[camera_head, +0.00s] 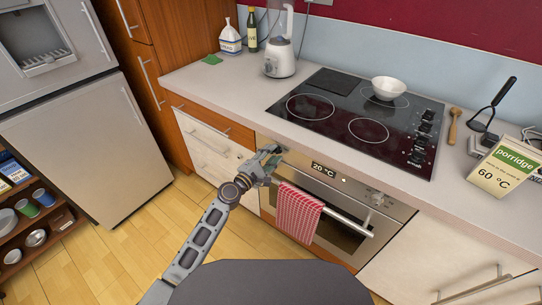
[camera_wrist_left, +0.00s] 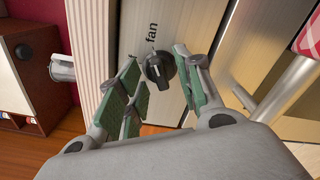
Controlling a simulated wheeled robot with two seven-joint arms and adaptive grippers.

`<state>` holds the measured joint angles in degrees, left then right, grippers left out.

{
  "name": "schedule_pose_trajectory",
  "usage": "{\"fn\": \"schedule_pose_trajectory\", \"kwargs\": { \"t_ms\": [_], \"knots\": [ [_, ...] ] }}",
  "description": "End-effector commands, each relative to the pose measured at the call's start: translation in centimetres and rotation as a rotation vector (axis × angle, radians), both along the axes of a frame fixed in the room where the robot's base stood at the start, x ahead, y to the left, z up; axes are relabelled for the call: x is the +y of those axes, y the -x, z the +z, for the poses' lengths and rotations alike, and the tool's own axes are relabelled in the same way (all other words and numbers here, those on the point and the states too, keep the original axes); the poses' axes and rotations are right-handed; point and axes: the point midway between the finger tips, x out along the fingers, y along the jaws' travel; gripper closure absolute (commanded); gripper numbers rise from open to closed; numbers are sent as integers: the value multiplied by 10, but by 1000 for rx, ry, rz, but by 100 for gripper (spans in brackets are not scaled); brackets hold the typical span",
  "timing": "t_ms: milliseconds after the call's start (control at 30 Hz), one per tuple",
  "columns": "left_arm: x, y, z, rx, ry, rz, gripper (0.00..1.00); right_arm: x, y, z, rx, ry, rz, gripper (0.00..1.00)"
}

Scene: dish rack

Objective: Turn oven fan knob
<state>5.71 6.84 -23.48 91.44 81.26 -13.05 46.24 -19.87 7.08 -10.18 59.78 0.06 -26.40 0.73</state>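The oven fan knob (camera_wrist_left: 158,70) is a black round knob on the oven's metal front panel, with the word "fan" printed beside it in the left wrist view. My left gripper (camera_wrist_left: 160,95) is open, with green-padded fingers on either side of the knob. The knob sits between the fingertips, and I cannot tell whether either pad touches it. In the head view my left gripper (camera_head: 268,158) is at the left end of the oven's control panel and hides the knob. The oven (camera_head: 340,200) has a display reading 20 °C. My right gripper is not in view.
A red checked towel (camera_head: 297,213) hangs on the oven door handle (camera_head: 345,220), right of my left gripper. The hob (camera_head: 355,115) and worktop lie above. A bowl (camera_head: 388,88) stands on the hob. The floor before the oven is clear.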

Motion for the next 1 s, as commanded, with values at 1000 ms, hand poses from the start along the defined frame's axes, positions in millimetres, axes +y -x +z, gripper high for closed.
{"fn": "schedule_pose_trajectory", "kwargs": {
  "t_ms": [1000],
  "knots": [
    [11, 15, -1, 2, 2, 0, 65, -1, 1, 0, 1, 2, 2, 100]
  ]
}}
